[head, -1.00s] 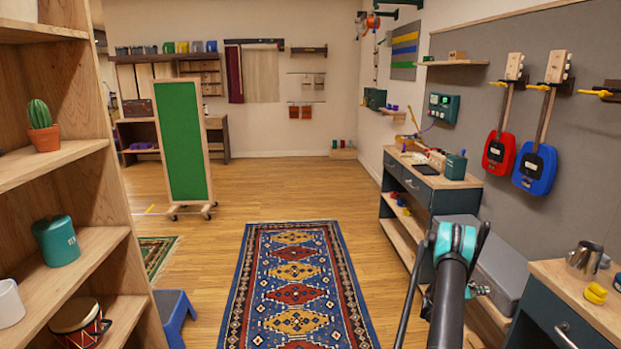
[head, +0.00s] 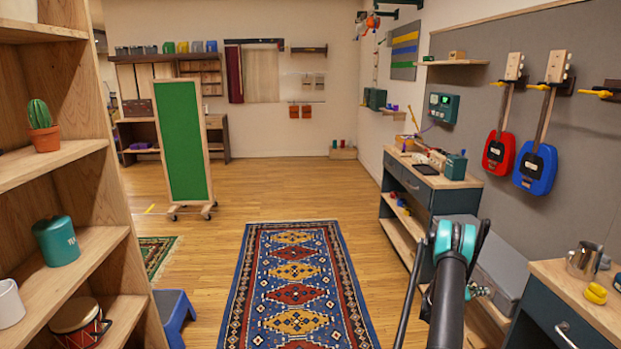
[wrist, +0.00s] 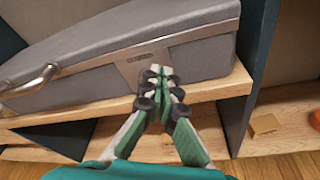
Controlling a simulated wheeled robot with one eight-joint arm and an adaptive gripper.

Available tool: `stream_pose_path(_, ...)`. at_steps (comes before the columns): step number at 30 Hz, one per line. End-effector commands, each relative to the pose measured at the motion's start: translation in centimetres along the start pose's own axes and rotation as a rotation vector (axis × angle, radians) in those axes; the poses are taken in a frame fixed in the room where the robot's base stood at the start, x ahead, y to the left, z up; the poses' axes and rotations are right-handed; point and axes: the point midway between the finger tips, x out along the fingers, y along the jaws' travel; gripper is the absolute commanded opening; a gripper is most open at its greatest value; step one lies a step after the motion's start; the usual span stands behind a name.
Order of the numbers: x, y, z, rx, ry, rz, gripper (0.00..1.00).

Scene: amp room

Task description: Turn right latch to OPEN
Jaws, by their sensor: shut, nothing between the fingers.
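A grey hard case (wrist: 190,60) lies on a wooden shelf in the wrist view. It also shows beside my arm in the head view (head: 502,272). A curved metal handle (wrist: 30,82) is on its front at the left. A small plate with lettering too small to read (wrist: 143,57) sits on its front near the rim. My gripper (wrist: 160,74) is shut and empty, its tips in front of the case just below this plate. Whether they touch the case I cannot tell. No latch can be made out clearly; the fingers cover part of the front.
The shelf edge (wrist: 215,88) runs under the case, and a dark upright panel (wrist: 262,70) stands close at its right. A lower shelf (wrist: 290,141) holds a small wooden block (wrist: 264,124).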

Motion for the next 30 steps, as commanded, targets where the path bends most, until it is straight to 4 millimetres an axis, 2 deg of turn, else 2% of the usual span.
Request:
stream_pose_path(14, -4.9, 0.0, -1.2, -0.001, 0.0, 0.001, 0.0)
stream_pose_path(24, -5.2, 0.1, -1.3, -0.001, -0.001, 0.0, 0.0)
stream_pose_path(30, -6.0, 2.3, -1.8, -0.001, 0.0, 0.001, 0.0)
